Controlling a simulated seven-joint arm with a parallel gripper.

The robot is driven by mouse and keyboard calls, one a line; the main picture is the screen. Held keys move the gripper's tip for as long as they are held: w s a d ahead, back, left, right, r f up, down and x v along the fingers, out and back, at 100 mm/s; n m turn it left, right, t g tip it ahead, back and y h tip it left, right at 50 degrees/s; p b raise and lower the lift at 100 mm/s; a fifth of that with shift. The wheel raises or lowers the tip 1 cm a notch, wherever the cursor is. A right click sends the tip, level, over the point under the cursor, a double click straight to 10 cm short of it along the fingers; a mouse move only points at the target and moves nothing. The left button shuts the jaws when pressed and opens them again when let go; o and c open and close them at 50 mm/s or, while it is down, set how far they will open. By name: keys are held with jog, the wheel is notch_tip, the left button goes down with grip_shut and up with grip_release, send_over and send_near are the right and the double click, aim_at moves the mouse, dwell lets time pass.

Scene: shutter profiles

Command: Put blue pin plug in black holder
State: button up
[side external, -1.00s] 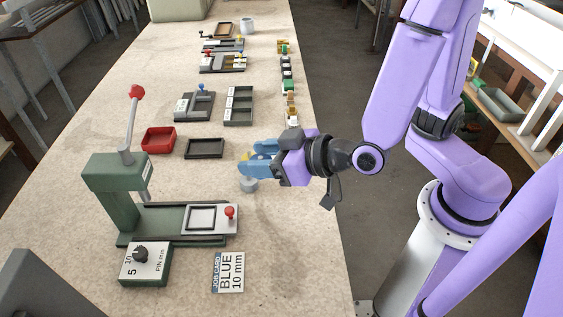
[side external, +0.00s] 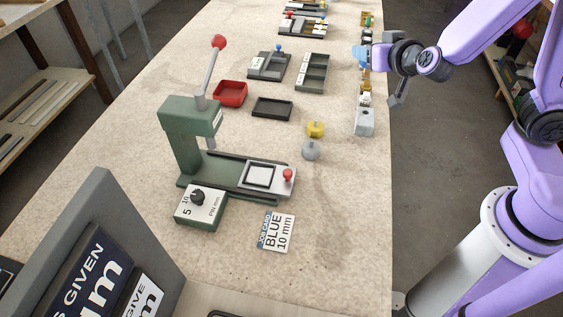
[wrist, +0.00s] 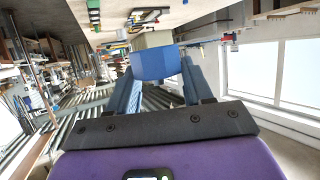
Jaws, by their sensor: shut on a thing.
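My gripper (side external: 362,53) is shut on a blue piece, seen in the wrist view (wrist: 154,64) between the blue fingers, likely the blue pin plug. In the side view my gripper is above the bench's right edge, over a row of small coloured blocks, and hides part of the row. The black holder is not clearly identifiable. A shallow black tray (side external: 272,108) lies empty on the bench, apart from the gripper. The wrist view also shows small dark and green blocks (wrist: 94,16) along the bench edge.
A yellow plug (side external: 315,129) and a grey plug (side external: 311,151) stand on the bench. A grey block (side external: 364,122) ends the edge row. A red tray (side external: 230,94), a green lever press (side external: 190,135) and a job card (side external: 277,231) stand left and front.

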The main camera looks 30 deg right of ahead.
jog(key=s+a+f+n+y, duration=0.2)
jog(key=s+a+n+y, duration=0.2)
jog(key=a, duration=0.7)
jog(key=s+a+f+n+y, duration=0.2)
jog(key=s+a+y, duration=0.3)
jog(key=s+a, duration=0.4)
jog(key=shift+s+a+n, duration=0.15)
jog(key=shift+a+n, duration=0.75)
jog(key=shift+a, duration=0.2)
send_over(260, 175)
jog(key=f, duration=0.5)
jog(key=s+f, duration=0.1)
jog(key=f, duration=0.2)
jog(key=shift+d+f, duration=0.25)
jog(key=shift+f, duration=0.05)
jog(key=f, duration=0.2)
jog(key=w+f, duration=0.1)
jog(key=shift+a+g, duration=0.3)
jog(key=shift+f, duration=0.5)
